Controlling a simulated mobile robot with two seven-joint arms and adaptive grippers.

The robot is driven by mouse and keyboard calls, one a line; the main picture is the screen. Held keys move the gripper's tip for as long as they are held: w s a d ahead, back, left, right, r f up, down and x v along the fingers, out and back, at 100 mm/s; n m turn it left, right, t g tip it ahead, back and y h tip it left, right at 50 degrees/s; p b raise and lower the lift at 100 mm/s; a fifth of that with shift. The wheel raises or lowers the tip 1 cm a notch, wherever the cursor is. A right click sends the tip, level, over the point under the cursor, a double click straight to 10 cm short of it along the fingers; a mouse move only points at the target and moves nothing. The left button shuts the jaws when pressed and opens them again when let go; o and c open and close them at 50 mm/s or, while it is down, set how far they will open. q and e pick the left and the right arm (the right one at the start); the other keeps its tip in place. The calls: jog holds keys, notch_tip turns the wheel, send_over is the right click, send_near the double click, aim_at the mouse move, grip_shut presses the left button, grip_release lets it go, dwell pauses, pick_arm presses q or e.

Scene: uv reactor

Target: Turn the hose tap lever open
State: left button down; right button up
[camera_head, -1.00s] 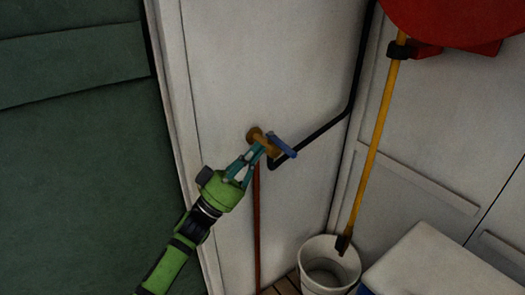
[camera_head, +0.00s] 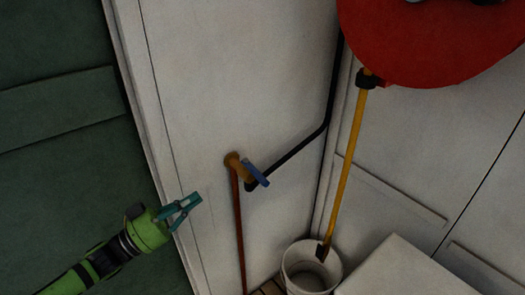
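The hose tap (camera_head: 238,164) is a brass-coloured fitting on the pale wall panel, at the top of a thin rust-brown pipe (camera_head: 238,220). Its blue lever (camera_head: 257,174) slants down to the right from the tap body. My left gripper (camera_head: 198,199) has teal fingers on a green arm. It is to the left of and below the tap, clear of it, with nothing between the fingers. Its fingertips look drawn together. The tap and lever are unobstructed. My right gripper is out of view.
A black hose (camera_head: 300,145) runs from near the tap up the wall. A red round object (camera_head: 430,50) is at top right, and a white box (camera_head: 400,270) at bottom right. Green panels (camera_head: 60,170) fill the left.

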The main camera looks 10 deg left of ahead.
aim_at(255, 173)
pick_arm(q)
jog(key=shift+g, duration=0.7)
jog(key=shift+d+f+p+x, duration=0.1)
jog(key=shift+f+p+x, duration=0.2)
jog(key=shift+p+x, duration=1.25)
jog(key=shift+d+f+p+x, duration=0.1)
jog(key=shift+f+p+x, duration=0.2)
jog(key=shift+x, duration=2.55)
jog(key=shift+d+f+p+x, duration=0.1)
jog(key=shift+f+p+x, duration=0.2)
jog(key=shift+p+x, duration=1.25)
pick_arm(e)
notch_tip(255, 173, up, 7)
jog(key=b, duration=0.1)
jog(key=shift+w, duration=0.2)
pick_arm(q)
jog(key=shift+w+d+r, duration=0.15)
jog(key=shift+w+d, duration=0.3)
jog(key=shift+w, duration=0.05)
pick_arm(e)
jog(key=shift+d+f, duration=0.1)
pick_arm(q)
jog(key=shift+w+d+f+b, duration=0.3)
jog(key=shift+d+b, duration=0.15)
jog(key=shift+d, duration=0.2)
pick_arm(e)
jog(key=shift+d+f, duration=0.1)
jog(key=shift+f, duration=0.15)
